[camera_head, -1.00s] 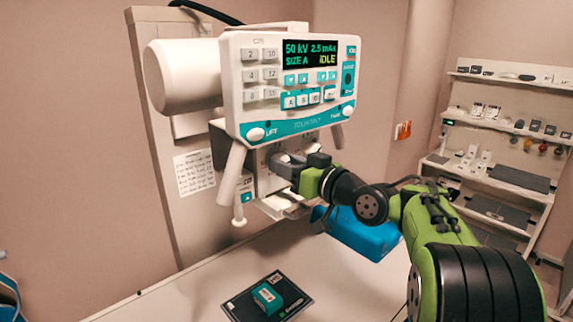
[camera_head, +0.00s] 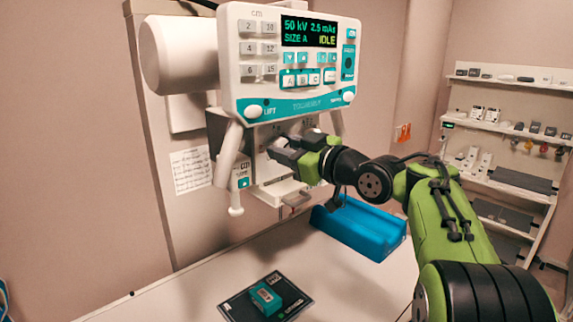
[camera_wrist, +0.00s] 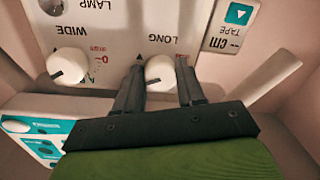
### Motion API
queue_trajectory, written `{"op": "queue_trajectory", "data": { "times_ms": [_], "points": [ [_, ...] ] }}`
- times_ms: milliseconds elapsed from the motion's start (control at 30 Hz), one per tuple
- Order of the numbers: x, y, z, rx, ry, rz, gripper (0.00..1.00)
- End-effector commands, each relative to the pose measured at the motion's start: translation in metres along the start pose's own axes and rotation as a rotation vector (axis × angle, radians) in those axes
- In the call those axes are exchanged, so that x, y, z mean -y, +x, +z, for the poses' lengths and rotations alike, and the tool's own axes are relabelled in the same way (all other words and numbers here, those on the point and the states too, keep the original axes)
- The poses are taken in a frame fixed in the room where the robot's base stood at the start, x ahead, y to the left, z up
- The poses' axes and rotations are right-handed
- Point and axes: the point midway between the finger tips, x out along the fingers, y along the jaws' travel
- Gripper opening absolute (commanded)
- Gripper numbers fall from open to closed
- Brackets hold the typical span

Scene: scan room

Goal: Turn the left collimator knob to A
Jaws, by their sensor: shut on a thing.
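The left collimator knob (camera_wrist: 160,72) is white and round, beside the label LONG, which reads upside down in the wrist view. My gripper (camera_wrist: 160,64) is shut on it, one dark finger on each side. A short dark mark shows on the knob's lower left; the fingers hide much of the scale, so its setting is unclear. In the head view my gripper (camera_head: 282,149) reaches the front of the collimator under the control panel (camera_head: 290,88) and hides the knob. The panel's screen reads SIZE A and IDLE.
A second white knob (camera_wrist: 67,64), by the label WIDE, is apart from my gripper. A white handle (camera_head: 235,190) hangs left of the collimator. Below are a blue V-shaped support (camera_head: 365,232) and a teal box (camera_head: 265,298) on a dark plate (camera_head: 235,308) on the table.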

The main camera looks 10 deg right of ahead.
Motion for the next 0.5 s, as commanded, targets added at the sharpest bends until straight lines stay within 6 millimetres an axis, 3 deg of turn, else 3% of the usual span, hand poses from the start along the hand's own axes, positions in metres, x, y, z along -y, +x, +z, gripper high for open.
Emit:
{"op": "queue_trajectory", "data": {
  "times_ms": [500],
  "points": [
    [0.0013,0.0001,0.0034,0.022,-0.49,0.0,0.08]
  ]
}}
